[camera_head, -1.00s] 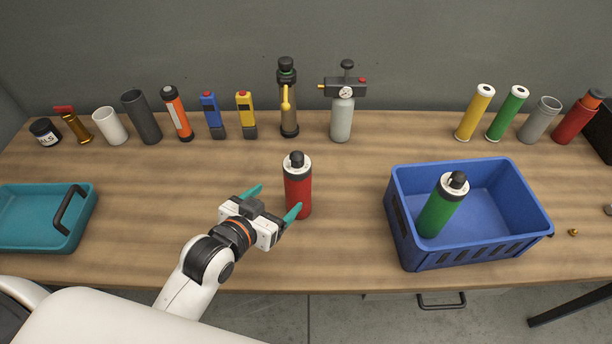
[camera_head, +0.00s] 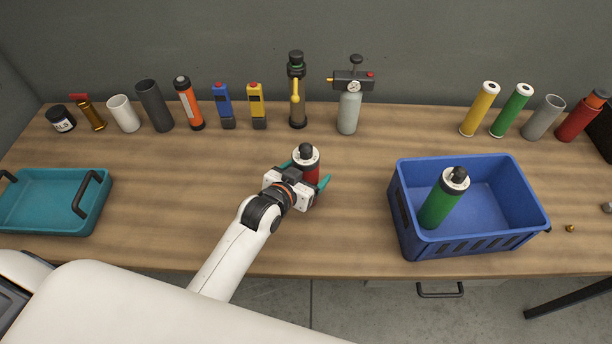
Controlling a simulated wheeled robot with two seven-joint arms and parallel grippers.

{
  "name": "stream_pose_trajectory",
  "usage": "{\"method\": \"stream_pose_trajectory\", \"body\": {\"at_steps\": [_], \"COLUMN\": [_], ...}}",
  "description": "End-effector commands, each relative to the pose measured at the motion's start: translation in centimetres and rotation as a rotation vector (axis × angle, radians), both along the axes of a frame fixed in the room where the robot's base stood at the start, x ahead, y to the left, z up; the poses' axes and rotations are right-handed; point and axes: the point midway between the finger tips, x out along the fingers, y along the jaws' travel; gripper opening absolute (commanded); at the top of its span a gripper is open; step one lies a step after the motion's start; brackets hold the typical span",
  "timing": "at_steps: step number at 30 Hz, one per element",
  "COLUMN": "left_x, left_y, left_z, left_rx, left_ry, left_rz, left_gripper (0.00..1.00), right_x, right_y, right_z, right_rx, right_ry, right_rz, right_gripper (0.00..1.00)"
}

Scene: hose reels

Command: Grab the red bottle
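The red bottle (camera_head: 309,169) stands upright on the wooden table, with a white collar and black cap on top. My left gripper (camera_head: 306,174) is at the bottle, its teal fingers open, one on each side. The gripper body hides the lower part of the bottle, and I cannot tell whether the fingers touch it. My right gripper is not in view.
A blue crate (camera_head: 402,219) holding a green bottle (camera_head: 442,201) stands to the right. A teal tray (camera_head: 47,230) is at the left. Several tubes, tools and a grey gas cylinder (camera_head: 349,112) line the back. Bare table lies between bottle and crate.

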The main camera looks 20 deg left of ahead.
Motion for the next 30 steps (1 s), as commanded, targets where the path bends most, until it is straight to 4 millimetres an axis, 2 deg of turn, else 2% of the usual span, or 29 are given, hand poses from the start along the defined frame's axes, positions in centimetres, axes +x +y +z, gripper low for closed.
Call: {"method": "stream_pose_trajectory", "body": {"at_steps": [5, 15, 23, 26, 30], "left_x": [0.0, 0.0, 0.0, 0.1, 0.1], "left_y": [0.0, 0.0, 0.0, 0.0, 0.0], "left_z": [0.0, 0.0, 0.3, 1.4, 4.1], "left_rx": [0.000, 0.000, -0.001, -0.002, -0.001], "left_ry": [0.000, 0.000, -0.004, -0.007, -0.009], "left_rz": [0.000, 0.000, 0.000, 0.000, 0.000], "left_gripper": [0.81, 0.25, 0.24, 0.24, 0.24], "right_x": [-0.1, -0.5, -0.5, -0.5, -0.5], "right_y": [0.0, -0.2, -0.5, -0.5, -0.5], "right_z": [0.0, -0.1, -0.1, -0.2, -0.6], "right_rx": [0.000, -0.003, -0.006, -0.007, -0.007], "right_ry": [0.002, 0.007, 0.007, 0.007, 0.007], "right_rz": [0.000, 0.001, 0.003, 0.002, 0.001], "right_gripper": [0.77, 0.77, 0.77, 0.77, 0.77]}}
